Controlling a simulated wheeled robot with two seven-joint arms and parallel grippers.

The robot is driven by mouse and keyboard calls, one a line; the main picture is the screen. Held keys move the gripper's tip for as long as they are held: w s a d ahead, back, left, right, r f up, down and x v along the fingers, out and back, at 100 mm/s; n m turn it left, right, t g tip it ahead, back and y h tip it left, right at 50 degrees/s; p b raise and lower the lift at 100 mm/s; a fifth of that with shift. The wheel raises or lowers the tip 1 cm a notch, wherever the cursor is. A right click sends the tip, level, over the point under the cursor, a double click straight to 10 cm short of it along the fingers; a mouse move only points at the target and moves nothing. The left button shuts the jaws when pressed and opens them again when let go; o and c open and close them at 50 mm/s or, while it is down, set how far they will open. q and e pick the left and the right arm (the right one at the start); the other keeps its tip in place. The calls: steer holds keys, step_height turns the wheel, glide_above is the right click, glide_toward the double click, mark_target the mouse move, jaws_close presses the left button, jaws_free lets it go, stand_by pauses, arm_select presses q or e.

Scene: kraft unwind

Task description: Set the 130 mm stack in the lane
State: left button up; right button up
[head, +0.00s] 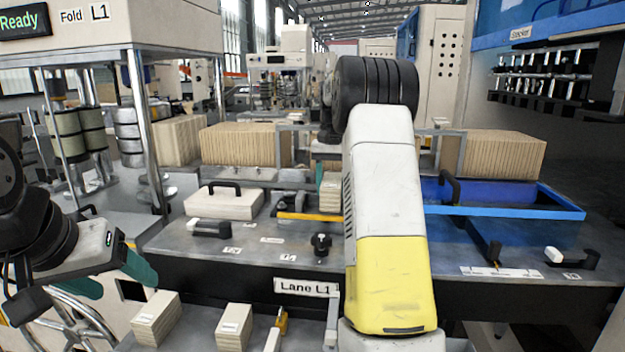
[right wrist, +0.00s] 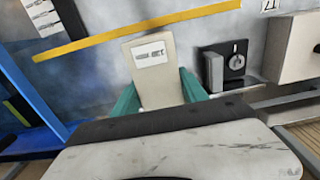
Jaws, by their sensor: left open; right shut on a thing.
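A cream paper stack (head: 330,192) with a white label is held by my right gripper, above the grey bench top in the head view. In the right wrist view the stack (right wrist: 152,85) stands between both teal fingers of my right gripper (right wrist: 158,98), which is shut on it. Its lower end is hidden in the wrist view, and my arm hides part of the head view. My left gripper (head: 138,268) is open and empty at the lower left. The Lane L1 sign (head: 304,287) is on the bench's front edge.
Two more stacks (head: 157,318) (head: 233,326) stand at the lower front. A black knob (head: 321,243) and a black-handled cream block (head: 223,203) are on the bench. A blue tray (head: 500,208) lies to the right. Tall paper rows (head: 245,145) stand behind.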

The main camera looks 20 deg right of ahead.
steer(key=shift+f, duration=2.6)
steer(key=o, duration=1.6)
